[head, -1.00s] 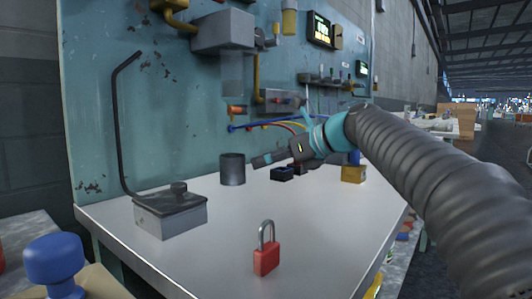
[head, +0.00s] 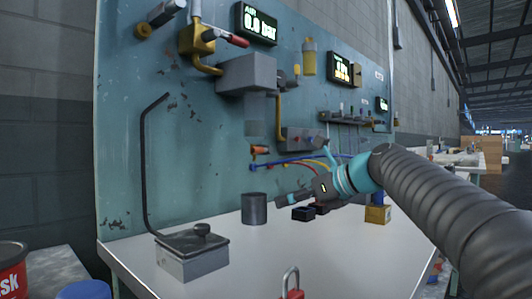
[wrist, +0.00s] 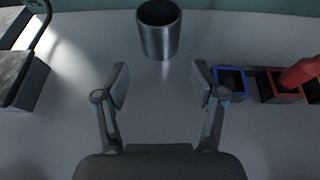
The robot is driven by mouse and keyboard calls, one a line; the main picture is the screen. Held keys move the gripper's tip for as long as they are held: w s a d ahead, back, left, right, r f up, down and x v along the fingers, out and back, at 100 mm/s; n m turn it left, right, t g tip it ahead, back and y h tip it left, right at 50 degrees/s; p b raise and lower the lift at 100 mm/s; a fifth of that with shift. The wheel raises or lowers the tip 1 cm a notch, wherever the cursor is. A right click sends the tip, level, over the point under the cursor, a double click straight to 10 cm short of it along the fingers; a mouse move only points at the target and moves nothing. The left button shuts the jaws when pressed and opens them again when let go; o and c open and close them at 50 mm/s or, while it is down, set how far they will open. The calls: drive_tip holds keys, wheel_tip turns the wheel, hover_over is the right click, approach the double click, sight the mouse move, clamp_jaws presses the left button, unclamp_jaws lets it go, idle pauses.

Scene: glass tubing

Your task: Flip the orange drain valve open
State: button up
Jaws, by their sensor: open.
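A small orange part (head: 259,149), which looks like the drain valve, sits low on the teal panel, below a translucent bowl (head: 256,115). Its exact handle position is too small to tell. My gripper (head: 284,200) is over the white bench, below the orange part and to its right, apart from it. In the wrist view my gripper (wrist: 160,85) has its two fingers spread with nothing between them. The orange part does not show in the wrist view.
A grey metal cup (head: 254,209) stands on the bench just beyond my fingers. Small open boxes (head: 303,214) are to the right. A lidded grey box (head: 193,258) with a bent black rod is to the left. A red padlock (head: 291,294) is at the front.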

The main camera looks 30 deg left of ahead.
drive_tip(key=shift+y, duration=0.3)
drive_tip(key=s+r, duration=0.1)
drive_tip(key=s+d+r, duration=0.1)
drive_tip(key=r, duration=0.1)
drive_tip(key=s+d+r+p, duration=0.1)
drive_tip(key=shift+s+r, duration=0.15)
clamp_jaws()
drive_tip(key=s+r+y, duration=0.1)
drive_tip(key=s+t+y, duration=0.1)
drive_tip(key=shift+s+d+r+m+t, duration=0.3)
drive_tip(key=shift+d+r+m, duration=0.05)
drive_tip(key=shift+r+m, duration=0.05)
